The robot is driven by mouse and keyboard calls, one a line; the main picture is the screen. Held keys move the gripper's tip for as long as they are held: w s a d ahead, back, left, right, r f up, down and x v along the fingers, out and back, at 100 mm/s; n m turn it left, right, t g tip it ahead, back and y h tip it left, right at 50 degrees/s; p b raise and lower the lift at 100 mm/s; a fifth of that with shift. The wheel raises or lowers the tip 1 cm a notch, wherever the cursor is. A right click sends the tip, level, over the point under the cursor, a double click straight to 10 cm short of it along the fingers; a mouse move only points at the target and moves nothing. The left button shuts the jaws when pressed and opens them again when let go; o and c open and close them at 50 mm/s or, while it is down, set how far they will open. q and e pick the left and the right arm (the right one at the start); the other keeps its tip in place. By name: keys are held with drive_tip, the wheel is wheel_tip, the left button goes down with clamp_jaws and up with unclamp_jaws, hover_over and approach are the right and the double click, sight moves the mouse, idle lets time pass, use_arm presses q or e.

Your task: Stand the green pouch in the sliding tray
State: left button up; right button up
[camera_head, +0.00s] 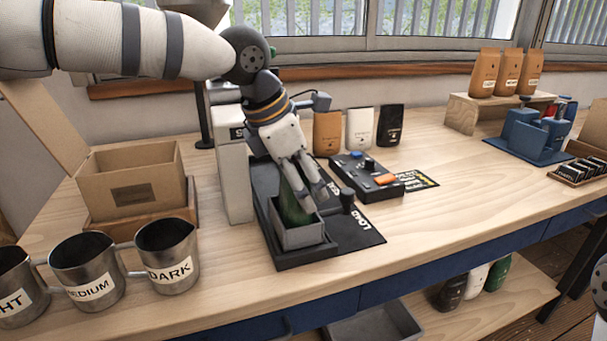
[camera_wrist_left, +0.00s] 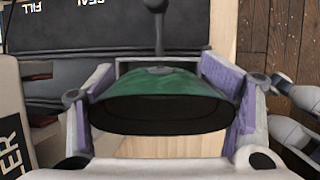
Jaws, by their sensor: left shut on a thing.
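The green pouch (camera_head: 291,209) is upright, its lower part behind the walls of the small grey sliding tray (camera_head: 304,238). Whether its base touches the tray floor is hidden. My left gripper (camera_head: 307,192) comes down from above and is shut on the pouch, one finger on each side. In the left wrist view the green pouch (camera_wrist_left: 165,82) has an open, dark mouth between the purple-padded fingers (camera_wrist_left: 160,108).
A black lever (camera_head: 347,200) stands close beside the tray on the right. The white sealer column (camera_head: 234,172) is close on the left. A control box (camera_head: 367,178) lies behind right. Steel cups (camera_head: 167,257) and a cardboard box (camera_head: 130,183) stand left. The bench front right is clear.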

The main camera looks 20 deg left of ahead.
use_arm(q)
drive_tip(key=o, duration=1.3)
drive_tip(key=shift+o, duration=0.2)
drive_tip(key=shift+r+p, duration=0.45)
drive_tip(key=shift+r, duration=3.1)
